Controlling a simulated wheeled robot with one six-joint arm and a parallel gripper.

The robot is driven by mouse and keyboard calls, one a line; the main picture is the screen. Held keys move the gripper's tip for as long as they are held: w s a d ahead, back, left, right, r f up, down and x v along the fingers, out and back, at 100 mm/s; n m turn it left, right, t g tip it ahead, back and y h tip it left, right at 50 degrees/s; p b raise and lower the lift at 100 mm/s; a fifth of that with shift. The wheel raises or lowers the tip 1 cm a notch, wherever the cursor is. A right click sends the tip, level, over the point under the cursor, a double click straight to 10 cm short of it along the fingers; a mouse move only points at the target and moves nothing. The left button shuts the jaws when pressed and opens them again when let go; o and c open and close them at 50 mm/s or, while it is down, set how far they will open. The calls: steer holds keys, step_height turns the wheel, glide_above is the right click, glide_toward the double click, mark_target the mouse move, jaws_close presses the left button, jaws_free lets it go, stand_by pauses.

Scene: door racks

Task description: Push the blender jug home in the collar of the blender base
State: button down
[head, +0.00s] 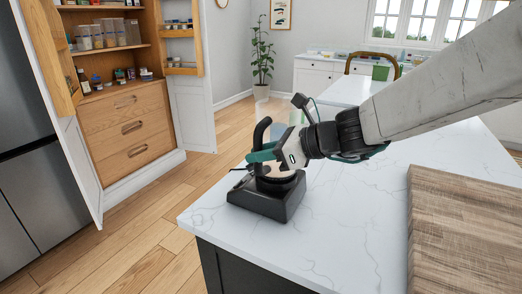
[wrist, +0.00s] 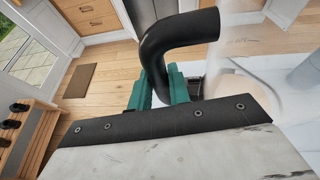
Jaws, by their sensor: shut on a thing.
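The blender base (head: 262,203) is a dark block near the left corner of the white marble counter, with its round dark collar (head: 281,182) on top. My gripper (head: 258,156) is just above the base, its teal fingers shut on the black jug handle (head: 261,131). In the wrist view the curved handle (wrist: 165,42) runs down between the teal fingers (wrist: 165,90), and the clear jug (wrist: 262,60) is at the right. In the head view my gripper hides much of the jug. I cannot tell how deep it sits in the collar.
A wooden board (head: 463,225) lies on the counter (head: 345,225) at the right. The counter edge is close on the left of the base. An open cupboard (head: 125,110) with shelves and drawers stands beyond the floor. A potted plant (head: 262,60) is at the back.

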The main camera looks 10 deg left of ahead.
steer(key=c, duration=1.2)
jaws_free()
steer(key=shift+f, duration=0.1)
steer(key=shift+c, duration=0.2)
steer(key=shift+f, duration=0.1)
steer(key=v, duration=0.8)
